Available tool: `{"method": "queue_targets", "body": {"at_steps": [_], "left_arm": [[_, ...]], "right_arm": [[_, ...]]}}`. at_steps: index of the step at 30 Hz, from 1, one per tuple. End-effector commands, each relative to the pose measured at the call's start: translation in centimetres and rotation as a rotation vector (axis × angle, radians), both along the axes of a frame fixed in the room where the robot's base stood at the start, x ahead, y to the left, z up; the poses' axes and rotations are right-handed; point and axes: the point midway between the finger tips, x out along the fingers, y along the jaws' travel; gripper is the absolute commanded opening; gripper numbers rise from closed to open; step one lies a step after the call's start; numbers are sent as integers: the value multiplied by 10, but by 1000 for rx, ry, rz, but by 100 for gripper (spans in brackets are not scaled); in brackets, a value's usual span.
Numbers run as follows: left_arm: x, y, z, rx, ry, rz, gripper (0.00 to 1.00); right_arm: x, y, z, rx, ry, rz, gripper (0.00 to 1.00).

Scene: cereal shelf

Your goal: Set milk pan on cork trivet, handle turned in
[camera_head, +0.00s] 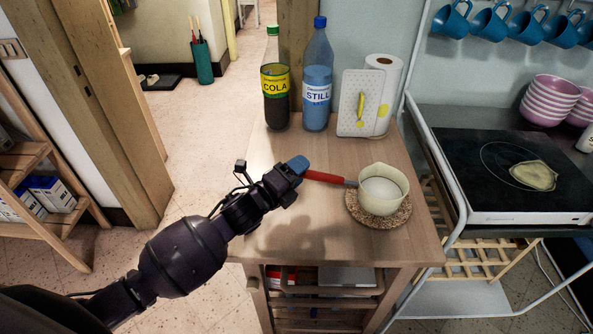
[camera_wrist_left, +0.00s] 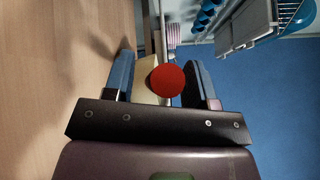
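The cream milk pan (camera_head: 383,188) stands upright on the round cork trivet (camera_head: 398,218), near the front right of the small wooden table. It has white inside. Its red handle (camera_head: 325,178) points left, toward my left gripper (camera_head: 298,166). In the left wrist view, the round red handle end (camera_wrist_left: 167,80) shows between the two blue fingers of the left gripper (camera_wrist_left: 165,80). I cannot tell whether the right finger touches the handle. My right gripper is not in view.
A cola bottle (camera_head: 275,88), a blue water bottle (camera_head: 317,85), a patterned white board (camera_head: 357,103) and a paper roll (camera_head: 384,75) stand at the table's back. A black hob (camera_head: 500,180) is on the right. The table's left front (camera_head: 300,235) is bare.

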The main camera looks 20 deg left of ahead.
Motion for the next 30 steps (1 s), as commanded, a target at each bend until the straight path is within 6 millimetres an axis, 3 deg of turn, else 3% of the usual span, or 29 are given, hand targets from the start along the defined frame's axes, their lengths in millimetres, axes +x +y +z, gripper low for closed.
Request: {"method": "queue_targets", "body": {"at_steps": [7, 11, 24, 30], "left_arm": [[0, 0, 4, 1, -1, 0, 52], [-11, 6, 2, 2, 1, 1, 52], [-82, 38, 2, 2, 1, 2, 52], [-102, 47, 2, 0, 0, 0, 52]], "right_arm": [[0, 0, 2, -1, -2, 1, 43], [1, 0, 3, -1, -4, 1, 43], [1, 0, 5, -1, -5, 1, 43], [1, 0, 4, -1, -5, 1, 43]]}}
